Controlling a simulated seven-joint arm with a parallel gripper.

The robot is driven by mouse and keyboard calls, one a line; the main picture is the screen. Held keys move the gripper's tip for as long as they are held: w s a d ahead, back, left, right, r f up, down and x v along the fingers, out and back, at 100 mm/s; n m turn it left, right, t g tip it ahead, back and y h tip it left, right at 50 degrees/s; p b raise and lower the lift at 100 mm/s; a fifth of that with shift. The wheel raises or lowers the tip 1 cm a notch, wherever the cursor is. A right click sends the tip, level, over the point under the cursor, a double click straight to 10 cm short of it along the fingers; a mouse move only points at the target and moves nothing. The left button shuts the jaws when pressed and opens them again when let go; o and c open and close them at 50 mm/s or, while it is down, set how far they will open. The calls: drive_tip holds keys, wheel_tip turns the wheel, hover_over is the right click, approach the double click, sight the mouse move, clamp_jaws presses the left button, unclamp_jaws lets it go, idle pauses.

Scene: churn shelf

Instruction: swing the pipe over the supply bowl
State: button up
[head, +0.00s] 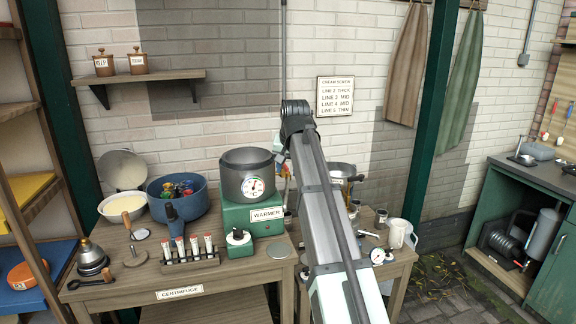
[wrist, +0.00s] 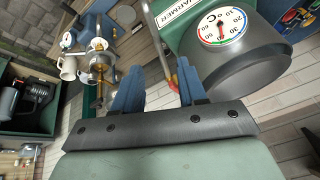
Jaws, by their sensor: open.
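My gripper (wrist: 158,80) shows in the wrist view as two blue fingers, apart, with no object clamped between them. A thin grey pipe-like rod (wrist: 158,40) with a red and yellow end runs down toward the gap between the fingers; I cannot tell how far beyond them it is. In the head view my arm reaches forward and hides my fingers and most of this area. A metal bowl (head: 341,169), likely the supply bowl, stands just right of my arm and is partly hidden by it. I cannot make out the pipe's outlet over any bowl.
The grey pot (head: 247,180) with a dial sits on the green warmer (head: 240,216), close left of my arm; the pot (wrist: 235,62) is close to my right finger in the wrist view. A blue pan (head: 177,205), a tube rack (head: 190,258) and a white mug (head: 397,234) stand around.

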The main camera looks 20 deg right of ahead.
drive_tip(key=shift+s+r, duration=0.25)
drive_tip(key=shift+r, duration=0.25)
drive_tip(key=shift+c, duration=0.3)
drive_tip(key=shift+a, duration=0.15)
drive_tip(key=shift+c, duration=0.7)
drive_tip(key=shift+n+y, duration=0.3)
drive_tip(key=shift+n, duration=0.3)
drive_tip(key=a, duration=0.2)
drive_tip(key=w+a, duration=0.1)
drive_tip(key=a, duration=0.2)
drive_tip(key=a+f, duration=0.1)
drive_tip(key=a, duration=0.2)
drive_tip(key=shift+w+a, duration=0.15)
drive_tip(key=shift+a, duration=0.1)
clamp_jaws()
drive_tip(key=w+a+n+h, duration=0.1)
drive_tip(key=w+a+h, duration=0.15)
drive_tip(key=a, duration=0.35)
drive_tip(key=m+g+h, duration=0.2)
drive_tip(key=g+h, duration=0.1)
approach(287, 193)
wheel_tip(287, 193, down, 4)
drive_tip(key=a, duration=0.3)
drive_tip(key=shift+s+d+f, duration=0.15)
drive_tip(key=shift+d+f, duration=0.4)
drive_tip(key=shift+d, duration=0.35)
drive_tip(key=shift+s+d+f, duration=0.15)
drive_tip(key=shift+d+f, duration=0.35)
drive_tip(key=shift+d, duration=0.4)
